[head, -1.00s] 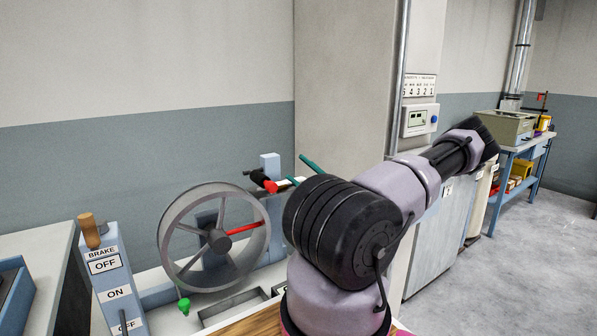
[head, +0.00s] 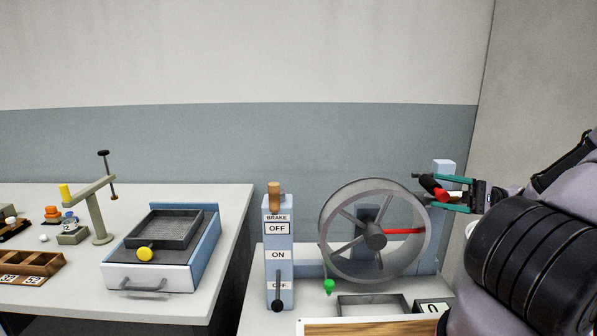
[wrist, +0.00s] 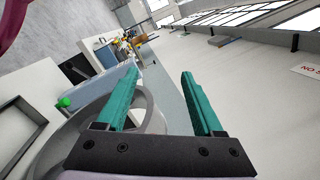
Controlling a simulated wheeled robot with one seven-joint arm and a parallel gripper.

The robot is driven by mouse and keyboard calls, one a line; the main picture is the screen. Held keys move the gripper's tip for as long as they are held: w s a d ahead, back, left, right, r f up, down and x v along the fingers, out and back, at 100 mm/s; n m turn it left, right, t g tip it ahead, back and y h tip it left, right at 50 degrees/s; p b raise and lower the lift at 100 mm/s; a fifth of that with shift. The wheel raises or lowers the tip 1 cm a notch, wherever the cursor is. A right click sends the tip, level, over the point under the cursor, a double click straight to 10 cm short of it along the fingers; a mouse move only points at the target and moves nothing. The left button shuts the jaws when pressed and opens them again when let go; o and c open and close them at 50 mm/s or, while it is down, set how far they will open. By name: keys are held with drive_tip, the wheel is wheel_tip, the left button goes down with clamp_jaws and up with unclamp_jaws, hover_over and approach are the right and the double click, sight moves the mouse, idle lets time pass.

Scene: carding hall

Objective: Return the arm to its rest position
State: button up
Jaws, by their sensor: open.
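My gripper (head: 426,191) is at the right of the head view, with its teal fingers spread apart and pointing left. A red and black part (head: 440,194) of the wheel stand shows between the fingers in that view; I cannot tell whether they touch it. In the wrist view my gripper (wrist: 159,74) is open with nothing held between its fingers. My arm fills the right edge of the head view and hides what is behind it.
The spoked wheel (head: 374,237) with one red spoke stands just left of my gripper. Left of it are a brake lever post (head: 279,240) and a table with a drawer box (head: 150,276). The grey-blue wall (head: 250,150) behind is bare.

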drive_tip(key=s+a+r+n+g+h, duration=0.1)
drive_tip(key=s+a+r+g+h, duration=0.25)
drive_tip(key=a+h, duration=0.65)
drive_tip(key=s+r+t+h, duration=0.3)
drive_tip(key=r+t+h, duration=0.1)
drive_tip(key=r, duration=0.4)
drive_tip(key=s+r+t+h, duration=0.3)
drive_tip(key=r+t+h, duration=0.1)
drive_tip(key=r+t, duration=0.3)
drive_tip(key=shift+a+r, duration=0.35)
drive_tip(key=shift+r, duration=0.6)
